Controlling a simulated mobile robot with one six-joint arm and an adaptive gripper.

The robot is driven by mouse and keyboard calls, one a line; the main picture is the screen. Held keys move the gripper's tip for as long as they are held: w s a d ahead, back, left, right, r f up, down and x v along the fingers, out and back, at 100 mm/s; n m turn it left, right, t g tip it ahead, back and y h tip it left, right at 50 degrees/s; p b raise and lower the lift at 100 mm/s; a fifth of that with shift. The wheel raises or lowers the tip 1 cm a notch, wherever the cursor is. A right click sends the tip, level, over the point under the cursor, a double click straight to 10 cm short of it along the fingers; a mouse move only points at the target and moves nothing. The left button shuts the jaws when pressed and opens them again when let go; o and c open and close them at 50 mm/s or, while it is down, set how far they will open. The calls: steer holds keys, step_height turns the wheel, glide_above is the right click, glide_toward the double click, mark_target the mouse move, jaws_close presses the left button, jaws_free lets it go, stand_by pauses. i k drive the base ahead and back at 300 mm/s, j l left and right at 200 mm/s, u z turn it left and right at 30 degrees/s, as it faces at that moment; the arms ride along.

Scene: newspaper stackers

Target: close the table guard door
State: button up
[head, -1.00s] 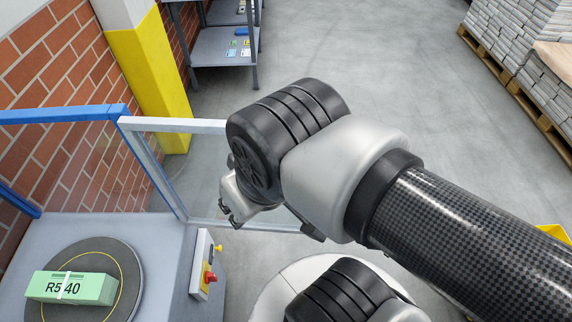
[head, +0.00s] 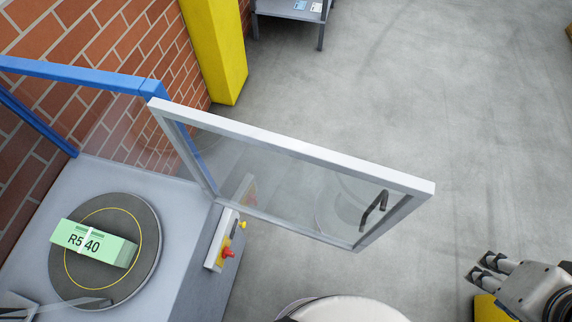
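The table guard door (head: 290,145) is a clear panel in a light grey frame. It stands open, swung out from the blue frame post of the table (head: 185,195). Its dark handle (head: 373,208) is near the free end, at the lower right of the panel. My gripper (head: 480,267) is at the lower right, apart from the door and to the right of the handle. Its two fingers are spread with nothing visible between them. The rest of my arm is cut off by the picture edge.
A green bundle marked "R5 40" (head: 90,243) lies on a dark round turntable (head: 145,235). A control box with red and yellow buttons (head: 222,240) is on the table's side. A yellow pillar base (head: 215,50) and a grey shelf (head: 290,10) stand behind. The floor right of the door is clear.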

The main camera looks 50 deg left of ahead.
mark_target(417, 191)
steer(key=i+l+u, duration=0.45)
steer(key=i+l, duration=0.4)
steer(key=i+j+u, duration=0.2)
steer(key=u, duration=0.3)
steer(key=i+j+u, duration=0.15)
steer(key=u, duration=0.35)
steer(key=i+u, duration=0.35)
steer(key=u, duration=0.15)
steer(key=i+l+u, duration=0.1)
steer(key=i+u, duration=0.15)
steer(key=u, duration=0.25)
steer(key=i+l+u, duration=0.15)
steer(key=u, duration=0.3)
steer(key=i+u, duration=0.1)
steer(key=u, duration=2)
steer(key=k+j+u, duration=0.25)
steer(key=k, duration=0.2)
